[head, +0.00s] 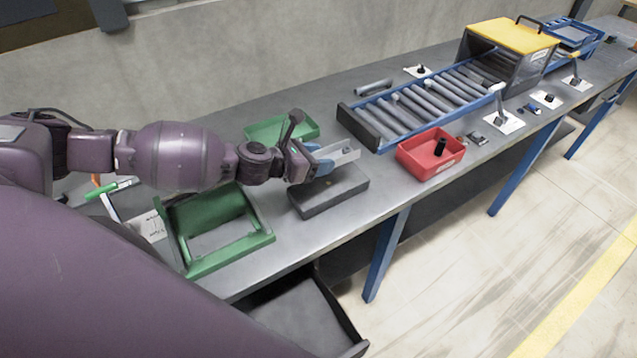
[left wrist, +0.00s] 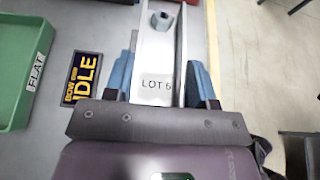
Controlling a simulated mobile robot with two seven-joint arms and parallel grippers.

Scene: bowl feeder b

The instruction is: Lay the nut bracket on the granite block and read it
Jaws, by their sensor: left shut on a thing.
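The nut bracket (head: 344,155) is a light grey metal channel. In the left wrist view the bracket (left wrist: 150,60) shows a nut inside its far end and a label reading "LOT 6", its last edge close to a wall. My left gripper (head: 316,166) is shut on the near end of the bracket; its blue fingers (left wrist: 160,82) lie on both sides. The dark granite block (head: 333,192) lies on the bench below the bracket. Whether they touch cannot be told. My right gripper is not in view.
A green frame-like tray (head: 205,260) stands left of the block, and a green tray (head: 262,131) behind it. A red bin (head: 430,168) with a dark part stands right, before a roller conveyor (head: 420,105). A "BOW IDLE" sign (left wrist: 83,80) lies beside the bracket in the wrist view.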

